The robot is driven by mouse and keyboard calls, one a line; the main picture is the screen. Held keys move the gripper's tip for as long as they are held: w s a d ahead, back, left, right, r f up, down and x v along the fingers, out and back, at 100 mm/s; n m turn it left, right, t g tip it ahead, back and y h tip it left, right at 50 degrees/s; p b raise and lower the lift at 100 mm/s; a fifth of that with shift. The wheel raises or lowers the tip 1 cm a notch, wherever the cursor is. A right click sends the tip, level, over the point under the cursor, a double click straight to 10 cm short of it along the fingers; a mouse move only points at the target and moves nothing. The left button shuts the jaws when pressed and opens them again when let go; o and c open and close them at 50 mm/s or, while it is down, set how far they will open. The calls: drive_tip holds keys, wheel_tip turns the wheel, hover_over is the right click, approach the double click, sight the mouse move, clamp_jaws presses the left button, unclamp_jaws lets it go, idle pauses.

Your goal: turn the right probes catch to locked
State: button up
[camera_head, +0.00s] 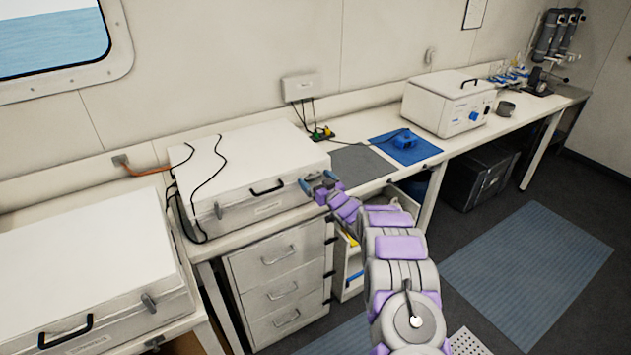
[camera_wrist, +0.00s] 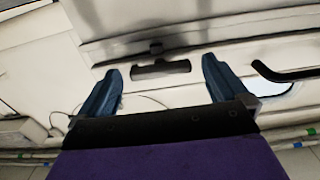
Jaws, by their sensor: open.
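A white case (camera_head: 245,160) with a black handle (camera_head: 267,187) stands on the bench; its label is too small to read. A grey catch (camera_head: 218,210) is on the left of its front. My gripper (camera_head: 318,181) is at the right end of the case front and hides the right catch there in the head view. In the wrist view my gripper (camera_wrist: 161,66) is open, with blue fingers spread on either side of the dark catch (camera_wrist: 160,69). The catch bar lies roughly level in that view, and nothing is gripped. I cannot tell contact or whether it is locked.
A second white case (camera_head: 90,265) stands at the lower left. A grey mat (camera_head: 360,164), a blue mat (camera_head: 405,147) and a white box with a lid (camera_head: 448,103) are to the right. Drawers (camera_head: 280,290) are below the case.

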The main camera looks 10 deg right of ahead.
drive_tip(key=shift+w+a, duration=0.1)
drive_tip(key=shift+w, duration=0.1)
drive_tip(key=c, duration=1.1)
